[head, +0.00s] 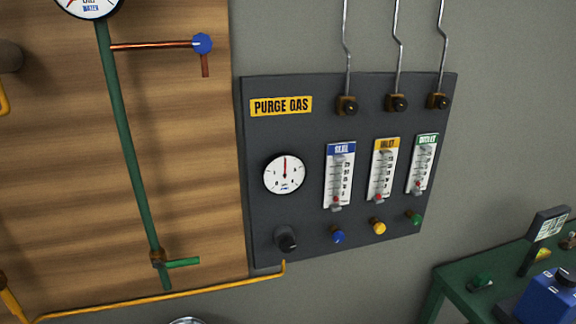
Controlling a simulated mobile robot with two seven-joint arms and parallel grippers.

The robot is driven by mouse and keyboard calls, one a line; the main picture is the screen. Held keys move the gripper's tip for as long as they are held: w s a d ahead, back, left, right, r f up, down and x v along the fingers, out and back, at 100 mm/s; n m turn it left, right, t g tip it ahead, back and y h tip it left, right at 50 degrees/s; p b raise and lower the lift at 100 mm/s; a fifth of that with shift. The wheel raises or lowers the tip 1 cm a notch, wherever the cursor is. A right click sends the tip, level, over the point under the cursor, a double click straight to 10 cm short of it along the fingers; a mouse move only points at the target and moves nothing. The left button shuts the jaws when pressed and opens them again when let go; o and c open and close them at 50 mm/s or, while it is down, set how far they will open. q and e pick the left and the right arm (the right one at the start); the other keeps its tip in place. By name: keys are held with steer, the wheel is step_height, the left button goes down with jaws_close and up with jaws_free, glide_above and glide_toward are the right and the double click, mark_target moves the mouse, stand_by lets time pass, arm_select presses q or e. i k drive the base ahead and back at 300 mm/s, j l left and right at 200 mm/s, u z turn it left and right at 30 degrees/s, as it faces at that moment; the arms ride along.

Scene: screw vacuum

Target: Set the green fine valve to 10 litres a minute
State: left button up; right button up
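A dark purge gas panel (285,130) is on the wall. The green fine valve (414,217) is a small knob at its lower right, below the green-topped outlet flowmeter (421,163). A red float sits low in that flowmeter's tube; the scale is too small to read. To the left are the yellow knob (378,226) under the inlet flowmeter (384,170) and the blue knob (338,236) under the seal flowmeter (339,175). Their red floats also sit low. Neither of my grippers is in view.
A round gauge (285,174) and a black knob (287,239) are on the panel's left. A wooden board (190,130) carries a green pipe (122,150). A yellow pipe (150,300) runs below. A green table (455,282) with a blue device (550,298) stands at lower right.

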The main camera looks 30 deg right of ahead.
mark_target(416, 220)
steer(key=z, duration=1.45)
